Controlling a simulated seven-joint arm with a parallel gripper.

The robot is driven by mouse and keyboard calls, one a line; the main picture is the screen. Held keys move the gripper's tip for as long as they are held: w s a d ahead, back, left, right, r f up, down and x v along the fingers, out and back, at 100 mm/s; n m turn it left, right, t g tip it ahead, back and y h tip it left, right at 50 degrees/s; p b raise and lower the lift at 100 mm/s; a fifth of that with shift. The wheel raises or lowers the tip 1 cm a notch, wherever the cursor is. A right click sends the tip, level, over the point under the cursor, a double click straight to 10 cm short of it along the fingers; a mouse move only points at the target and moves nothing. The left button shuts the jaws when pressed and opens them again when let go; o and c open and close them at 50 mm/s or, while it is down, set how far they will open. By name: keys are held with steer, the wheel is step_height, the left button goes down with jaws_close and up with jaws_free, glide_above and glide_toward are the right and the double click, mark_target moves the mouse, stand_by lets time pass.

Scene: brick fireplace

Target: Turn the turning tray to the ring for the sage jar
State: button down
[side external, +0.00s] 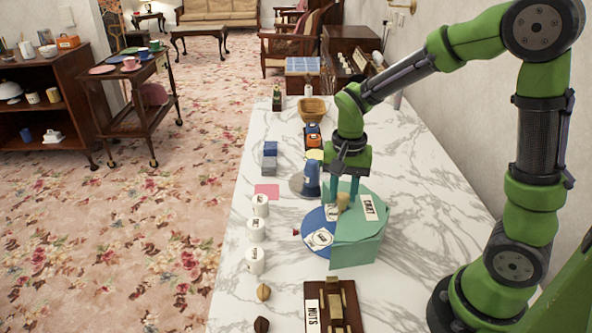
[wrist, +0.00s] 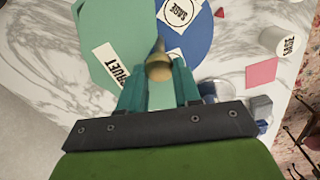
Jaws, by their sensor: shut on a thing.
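The turning tray is a round blue disc (side external: 312,222), partly under a green cover (side external: 358,243) with a CRUET label (side external: 369,207). A tan knob (wrist: 158,64) stands up from the tray, and my gripper (side external: 344,197) is shut on it from above. In the wrist view, the blue disc (wrist: 200,42) shows a white label with a ring reading SAGE (wrist: 180,12) in the uncovered part. Another white label is partly hidden behind the knob. The white sage jar (wrist: 289,42) stands off the tray; in the side view it appears to be the jar (side external: 260,205) nearest the pink square.
Other white jars (side external: 255,261) line the counter's left edge, near a pink square (side external: 266,191). A blue object (side external: 312,174) stands close behind the tray. A brown box labelled NUTS (side external: 333,307) is in front. The marble counter right of the tray is clear.

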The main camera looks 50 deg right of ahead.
steer(key=m, duration=0.6)
steer(key=shift+m, duration=0.4)
stand_by(0.3)
steer(key=c, duration=0.8)
jaws_free()
steer(key=shift+s, duration=0.1)
step_height(320, 180, up, 17)
steer(key=shift+d, duration=0.1)
